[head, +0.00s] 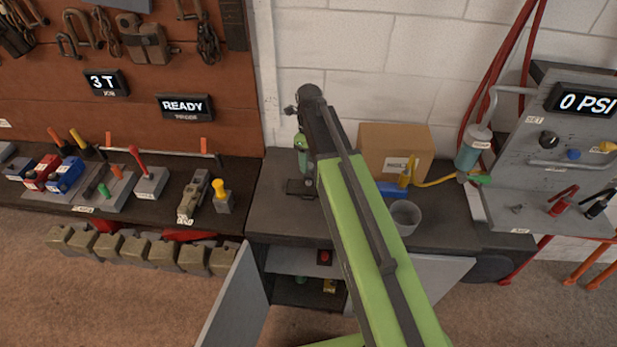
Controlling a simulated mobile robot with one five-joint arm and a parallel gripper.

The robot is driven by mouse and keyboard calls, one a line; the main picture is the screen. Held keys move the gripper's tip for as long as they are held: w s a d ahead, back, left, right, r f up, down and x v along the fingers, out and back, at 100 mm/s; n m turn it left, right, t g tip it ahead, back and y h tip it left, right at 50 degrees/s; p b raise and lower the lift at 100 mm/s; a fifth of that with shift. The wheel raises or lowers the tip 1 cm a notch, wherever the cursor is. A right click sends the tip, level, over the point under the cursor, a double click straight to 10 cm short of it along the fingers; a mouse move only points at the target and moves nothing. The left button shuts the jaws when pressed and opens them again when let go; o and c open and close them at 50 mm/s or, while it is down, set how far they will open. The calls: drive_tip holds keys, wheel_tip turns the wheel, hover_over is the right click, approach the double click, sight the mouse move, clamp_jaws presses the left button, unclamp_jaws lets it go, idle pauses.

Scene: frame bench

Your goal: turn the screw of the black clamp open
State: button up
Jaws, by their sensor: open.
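My green arm reaches across the middle bench, and its dark joint is near the wall. Beyond that joint a green and dark section runs down toward the bench top, with my gripper (300,187) small and dark at its lower end. The gripper is open, and no object shows between its fingers. A black-handled clamp (599,204) lies at the far right on the grey panel's shelf, beside a red-handled one (563,201). My gripper is far to its left. The clamp's screw is too small to make out.
A cardboard box (396,151) and a grey cup (405,217) stand right of my arm. The grey panel (530,150) carries a "0 PSI" display. The left bench (235,221) holds vises and tools. Cabinet doors (236,297) stand open below. Red hoses hang at right.

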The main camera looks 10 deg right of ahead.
sight(309, 165)
wheel_tip(309, 165, down, 4)
drive_tip(key=shift+r+b, duration=0.1)
drive_tip(key=shift+b, duration=1.05)
drive_tip(key=shift+r, duration=0.15)
clamp_jaws()
